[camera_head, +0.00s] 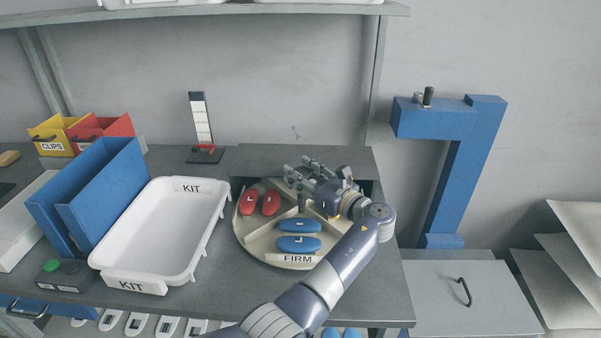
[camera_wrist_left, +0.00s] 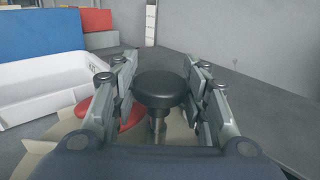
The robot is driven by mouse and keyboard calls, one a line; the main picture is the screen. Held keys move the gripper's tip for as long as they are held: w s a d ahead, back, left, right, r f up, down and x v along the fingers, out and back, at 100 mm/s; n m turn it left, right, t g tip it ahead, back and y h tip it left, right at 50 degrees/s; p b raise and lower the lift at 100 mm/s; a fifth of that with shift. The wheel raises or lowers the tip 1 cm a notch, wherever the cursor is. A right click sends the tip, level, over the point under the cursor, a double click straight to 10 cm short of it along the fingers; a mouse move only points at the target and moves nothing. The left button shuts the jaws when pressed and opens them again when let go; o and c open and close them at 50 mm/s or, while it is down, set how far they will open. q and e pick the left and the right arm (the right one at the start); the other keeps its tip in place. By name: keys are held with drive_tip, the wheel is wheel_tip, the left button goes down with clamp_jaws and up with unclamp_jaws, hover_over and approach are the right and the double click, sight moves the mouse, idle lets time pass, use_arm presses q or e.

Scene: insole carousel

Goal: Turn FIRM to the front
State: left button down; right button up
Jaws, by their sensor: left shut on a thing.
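The round beige carousel (camera_head: 246,243) sits in a cut-out of the grey bench, split by dividers. Its FIRM label (camera_head: 297,258) is on the near rim, slightly right of the carousel's middle. Two blue insoles (camera_head: 299,244) lie in the compartment behind that label. Two red insoles (camera_head: 270,203) lie in the left compartment. My left gripper (camera_head: 304,178) is over the carousel's far part and hides the compartments there. My right gripper is not in view.
A white KIT tray (camera_head: 118,275) stands left of the carousel, with blue bins (camera_head: 75,200) beyond it. A button box (camera_head: 62,272) is at the bench's left front. A small upright stand (camera_head: 201,125) is behind. A blue post (camera_head: 460,170) is at the right.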

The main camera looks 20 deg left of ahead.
use_arm(q)
drive_tip(key=shift+f, duration=0.1)
idle(0.3)
drive_tip(key=c, duration=1)
unclamp_jaws()
drive_tip(key=shift+o, duration=0.2)
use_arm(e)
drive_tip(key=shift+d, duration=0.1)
use_arm(q)
wheel_tip(320, 180, up, 10)
drive_tip(key=shift+r, duration=0.1)
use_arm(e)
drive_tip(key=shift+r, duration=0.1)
